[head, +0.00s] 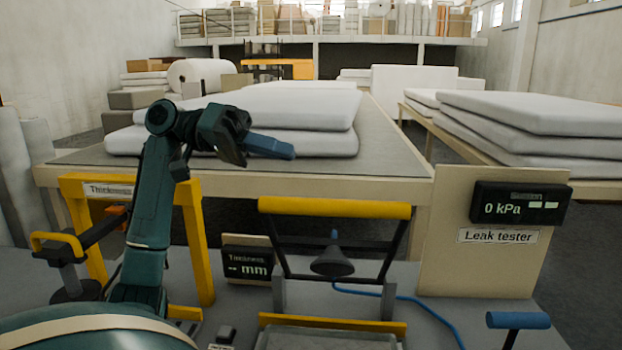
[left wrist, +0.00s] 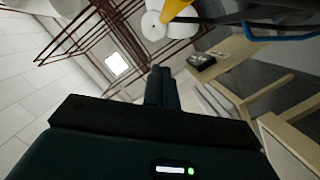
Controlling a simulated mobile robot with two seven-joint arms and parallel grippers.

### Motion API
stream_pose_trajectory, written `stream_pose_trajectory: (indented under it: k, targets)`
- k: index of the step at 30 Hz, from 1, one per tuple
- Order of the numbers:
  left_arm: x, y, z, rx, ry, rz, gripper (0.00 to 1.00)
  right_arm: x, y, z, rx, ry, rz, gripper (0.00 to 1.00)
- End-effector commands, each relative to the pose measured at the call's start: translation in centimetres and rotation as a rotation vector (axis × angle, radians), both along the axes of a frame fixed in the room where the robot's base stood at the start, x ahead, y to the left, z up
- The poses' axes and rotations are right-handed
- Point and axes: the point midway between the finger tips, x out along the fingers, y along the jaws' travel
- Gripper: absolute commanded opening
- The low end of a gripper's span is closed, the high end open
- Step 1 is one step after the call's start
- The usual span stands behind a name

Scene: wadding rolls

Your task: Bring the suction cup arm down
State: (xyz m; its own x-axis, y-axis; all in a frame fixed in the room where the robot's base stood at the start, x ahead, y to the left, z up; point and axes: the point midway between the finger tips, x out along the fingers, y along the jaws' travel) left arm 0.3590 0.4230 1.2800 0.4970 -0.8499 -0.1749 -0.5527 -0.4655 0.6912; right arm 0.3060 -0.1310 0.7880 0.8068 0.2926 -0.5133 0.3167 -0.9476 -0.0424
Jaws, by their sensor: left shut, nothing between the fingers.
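The suction cup arm is a black frame with a yellow crossbar (head: 335,208), hinged on two grey posts. It stands raised, tilted up over the tester base (head: 330,338). Its dark suction cup (head: 333,262) hangs in the middle of the frame, with a blue hose (head: 400,297) running off to the right. My left gripper (head: 286,151) is shut and empty, held above the crossbar and a little to its left, not touching it. Its closed fingers also show in the left wrist view (left wrist: 161,88). My right gripper is out of view.
The leak tester panel (head: 490,240) reads 0 kPa at right. A blue T-handle (head: 518,320) stands at front right. A yellow thickness gauge frame (head: 190,240) stands beside my left arm. White mattress-like pads (head: 300,110) lie on the table behind.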

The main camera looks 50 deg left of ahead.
Motion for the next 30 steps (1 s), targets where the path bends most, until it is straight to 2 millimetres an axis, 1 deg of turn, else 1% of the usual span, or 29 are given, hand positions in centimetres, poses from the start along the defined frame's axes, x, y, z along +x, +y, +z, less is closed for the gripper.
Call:
stream_pose_trajectory:
  k: [1, 6, 8, 9, 12, 18, 30]
  targets:
    - [0.5, -1.1, 0.0, 0.001, 0.001, -0.004, 0.00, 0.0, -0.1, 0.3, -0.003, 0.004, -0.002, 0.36]
    - [2.4, -4.2, -0.6, 0.000, 0.002, -0.003, 0.00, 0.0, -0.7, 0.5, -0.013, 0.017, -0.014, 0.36]
    - [2.9, -5.2, -0.8, 0.000, 0.001, -0.004, 0.00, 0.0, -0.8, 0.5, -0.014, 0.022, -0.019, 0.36]
    - [2.6, -5.5, -1.6, -0.002, 0.002, -0.003, 0.00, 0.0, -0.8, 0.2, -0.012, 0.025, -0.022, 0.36]
    - [1.7, -6.1, -2.7, -0.002, 0.002, 0.000, 0.00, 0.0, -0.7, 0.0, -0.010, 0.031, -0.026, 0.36]
    - [0.9, -6.8, -3.8, -0.001, 0.002, -0.001, 0.00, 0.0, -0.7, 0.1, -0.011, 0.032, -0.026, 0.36]
    - [0.8, -6.8, -4.0, 0.000, 0.000, 0.000, 0.00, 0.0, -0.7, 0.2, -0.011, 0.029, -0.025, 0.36]
